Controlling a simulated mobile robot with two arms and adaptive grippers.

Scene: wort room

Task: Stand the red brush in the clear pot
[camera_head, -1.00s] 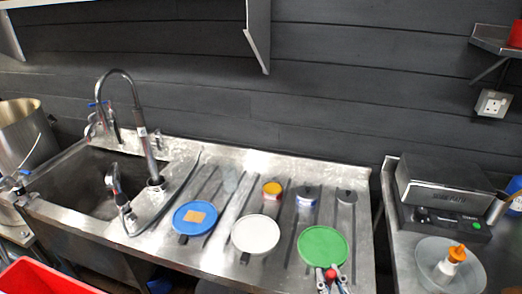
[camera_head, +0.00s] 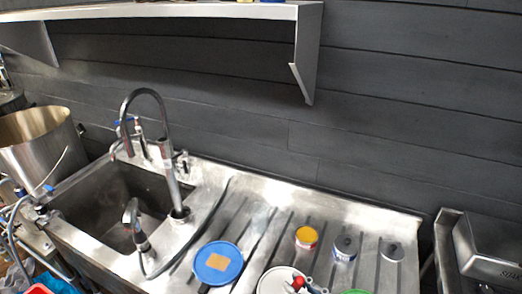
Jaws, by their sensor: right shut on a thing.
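My right gripper (camera_head: 303,286) shows at the bottom edge of the head view, in front of the white round lid. It is shut on a small red thing (camera_head: 298,282), which I take to be the red brush; only its rounded top shows. A faint see-through shape (camera_head: 262,214) on the ribbed steel drainboard, left of the yellow-topped tub, may be the clear pot. It is hard to make out. The gripper is nearer to me than this shape and apart from it. My left gripper is not in view.
On the drainboard (camera_head: 330,215) are a blue lid (camera_head: 218,262), a white lid (camera_head: 272,282), a yellow-topped tub (camera_head: 306,238) and two small grey containers. A sink (camera_head: 105,205) with a tall tap (camera_head: 168,165) is on the left. A shelf (camera_head: 160,13) overhangs the back.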

